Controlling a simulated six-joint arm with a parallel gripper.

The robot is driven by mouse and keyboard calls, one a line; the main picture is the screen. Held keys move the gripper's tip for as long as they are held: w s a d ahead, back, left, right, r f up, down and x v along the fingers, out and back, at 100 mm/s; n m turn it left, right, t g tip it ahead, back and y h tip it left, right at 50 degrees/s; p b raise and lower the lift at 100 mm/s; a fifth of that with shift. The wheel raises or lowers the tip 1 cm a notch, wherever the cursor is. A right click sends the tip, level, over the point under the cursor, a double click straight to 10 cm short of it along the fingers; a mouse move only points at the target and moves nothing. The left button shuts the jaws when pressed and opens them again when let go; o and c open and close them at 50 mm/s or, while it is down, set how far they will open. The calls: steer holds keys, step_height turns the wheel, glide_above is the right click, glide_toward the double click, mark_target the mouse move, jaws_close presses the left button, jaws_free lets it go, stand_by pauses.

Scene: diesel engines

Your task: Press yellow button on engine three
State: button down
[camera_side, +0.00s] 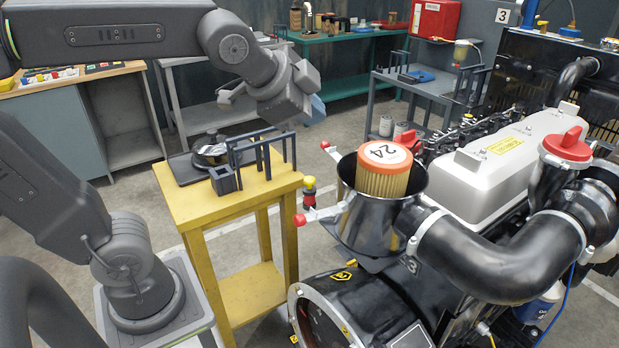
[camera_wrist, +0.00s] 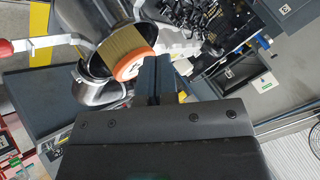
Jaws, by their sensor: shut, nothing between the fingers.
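The engine (camera_side: 500,170) marked 3 fills the right of the side view, with a silver cover and black pipes. A small yellow cap (camera_side: 310,183) on a black and red body shows left of the filter housing; I cannot tell if it is the yellow button. The open black housing (camera_side: 348,215) holds a tan filter (camera_side: 385,182) with an orange rim marked 24. The filter also shows in the wrist view (camera_wrist: 112,48). My gripper (camera_side: 318,108) is shut and empty, up and left of the filter in the side view. Its fingers (camera_wrist: 157,75) overlap the filter's rim in the wrist view.
A yellow stand (camera_side: 245,205) with a dark rack and a black tray stands left of the engine. Red-tipped clamps (camera_side: 318,213) stick out from the housing. Grey and green benches (camera_side: 350,80) stand behind. Floor is free between the stand and the benches.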

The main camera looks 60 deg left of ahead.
mark_target(310, 181)
steer(key=shift+f, duration=4.4)
steer(key=shift+f, duration=0.4)
steer(key=shift+f, duration=0.8)
steer(key=shift+r, duration=1.2)
steer(key=shift+r, duration=2.5)
steer(key=shift+s, duration=0.1)
